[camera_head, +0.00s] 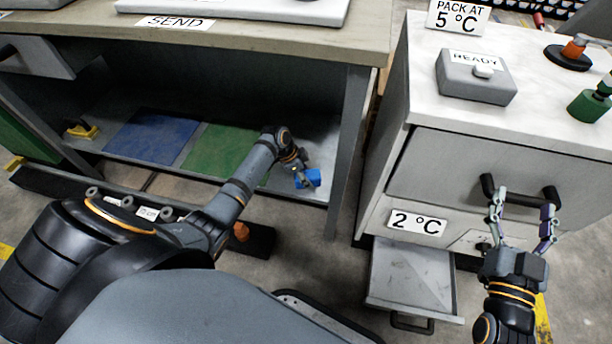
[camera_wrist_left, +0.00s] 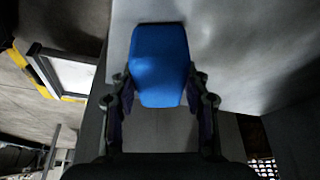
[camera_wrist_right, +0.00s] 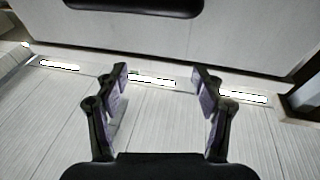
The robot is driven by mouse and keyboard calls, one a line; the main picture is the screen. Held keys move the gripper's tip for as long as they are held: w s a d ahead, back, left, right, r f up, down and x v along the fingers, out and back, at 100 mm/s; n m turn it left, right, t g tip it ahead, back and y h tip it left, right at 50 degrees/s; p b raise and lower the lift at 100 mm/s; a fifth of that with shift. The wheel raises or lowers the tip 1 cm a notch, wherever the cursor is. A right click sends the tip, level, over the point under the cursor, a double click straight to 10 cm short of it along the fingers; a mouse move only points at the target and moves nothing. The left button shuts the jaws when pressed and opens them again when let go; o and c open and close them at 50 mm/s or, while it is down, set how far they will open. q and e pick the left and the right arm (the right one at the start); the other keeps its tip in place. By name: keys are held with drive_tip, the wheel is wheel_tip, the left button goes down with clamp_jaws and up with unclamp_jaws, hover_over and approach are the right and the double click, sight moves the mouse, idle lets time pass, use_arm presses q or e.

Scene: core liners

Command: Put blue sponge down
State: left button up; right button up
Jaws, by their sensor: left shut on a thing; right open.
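The blue sponge (camera_wrist_left: 160,62) is between the fingers of my left gripper (camera_wrist_left: 160,95) in the left wrist view. In the head view, my left gripper (camera_head: 302,176) is at the right end of the low shelf under the bench, with the sponge (camera_head: 312,178) at its fingertips. The sponge is over bare grey shelf surface; I cannot tell if it touches it. My right gripper (camera_head: 522,200) is open and empty in front of the cabinet's upper drawer handle. In the right wrist view its fingers (camera_wrist_right: 162,80) are apart with nothing between them.
A blue mat (camera_head: 152,138) and a green mat (camera_head: 218,150) lie on the shelf left of the sponge. The cabinet (camera_head: 400,165) stands to the right, with its lower drawer (camera_head: 405,275) pulled out. A grey READY box (camera_head: 474,82) sits on the cabinet top.

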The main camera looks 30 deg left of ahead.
use_arm(q)
drive_tip(key=o, duration=1.2)
drive_tip(key=shift+o, duration=0.2)
drive_tip(key=shift+r, duration=0.1)
